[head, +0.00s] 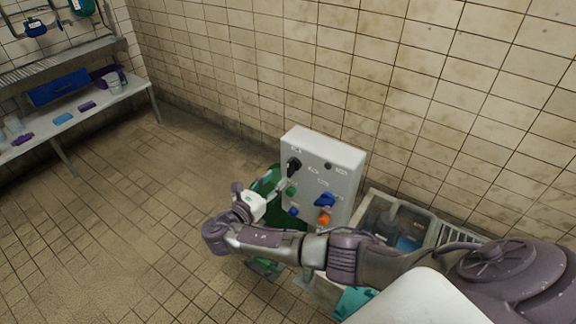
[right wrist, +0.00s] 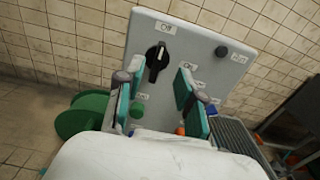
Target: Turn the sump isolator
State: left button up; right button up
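A pale grey control box (head: 340,152) stands against the tiled wall. Its black rotary switch (head: 293,167), upper left on the face, is probably the isolator; the small labels are hard to read. In the right wrist view the black switch (right wrist: 157,60) has a pale pointer mark, standing nearly upright and slightly tilted. My right gripper (head: 274,192) is in front of the box's left side. In the right wrist view its teal-padded fingers (right wrist: 160,88) are apart with nothing between them, and the switch shows beyond and slightly above the gap. My left gripper is not in view.
The box also carries a green button (head: 291,190), a blue knob (head: 325,200), an orange knob (head: 323,219) and a small black knob (head: 328,166). A grey basin (head: 430,222) stands to the right. A bench (head: 100,98) is far left; floor between is clear.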

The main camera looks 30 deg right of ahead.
aim_at(288, 166)
jog(key=x, duration=0.7)
jog(key=shift+d, duration=0.2)
grip_shut()
